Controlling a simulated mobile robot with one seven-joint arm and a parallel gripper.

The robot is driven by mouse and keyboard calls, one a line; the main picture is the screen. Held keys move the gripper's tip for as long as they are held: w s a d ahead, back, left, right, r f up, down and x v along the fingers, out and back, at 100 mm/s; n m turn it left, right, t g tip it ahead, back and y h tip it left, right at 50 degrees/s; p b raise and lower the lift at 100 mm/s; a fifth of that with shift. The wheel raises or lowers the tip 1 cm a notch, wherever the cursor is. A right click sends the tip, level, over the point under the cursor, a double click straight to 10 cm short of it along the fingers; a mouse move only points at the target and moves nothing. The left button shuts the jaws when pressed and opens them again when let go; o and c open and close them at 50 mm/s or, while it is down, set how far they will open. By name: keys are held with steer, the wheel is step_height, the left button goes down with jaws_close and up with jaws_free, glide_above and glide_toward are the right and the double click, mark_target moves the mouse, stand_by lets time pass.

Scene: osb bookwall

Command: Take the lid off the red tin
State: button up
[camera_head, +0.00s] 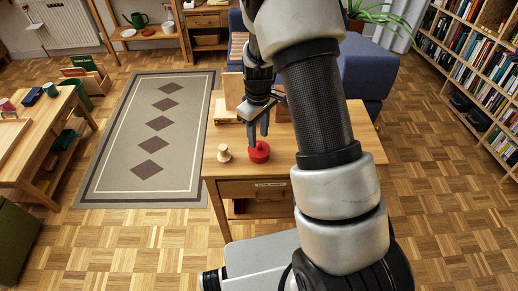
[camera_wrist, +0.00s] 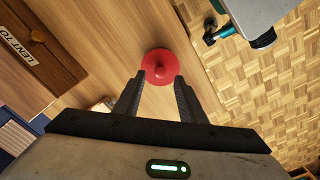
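The red tin (camera_head: 259,153) stands upright on the wooden table (camera_head: 284,143), near its front edge. In the wrist view I look down on its round red lid (camera_wrist: 157,62), which has a red knob (camera_wrist: 160,72) in the middle. The lid appears to be on the tin; the tin's sides are hardly visible. My gripper (camera_head: 258,140) is above the tin, pointing down. In the wrist view its two fingers (camera_wrist: 160,82) are spread apart on either side of the near part of the lid, with nothing between them that I can see gripped.
A pale wooden peg-like object (camera_head: 224,153) stands left of the tin. A wooden stand (camera_head: 229,103) is at the table's back left. A labelled drawer (camera_head: 268,187) is in the table's front. A blue sofa (camera_head: 365,68) is behind; a patterned rug (camera_head: 155,130) lies left.

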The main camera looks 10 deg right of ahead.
mark_target(259, 145)
step_height(259, 145, down, 4)
steer(key=shift+s+d+r, duration=0.1)
steer(key=shift+s+r, duration=0.05)
jaws_close()
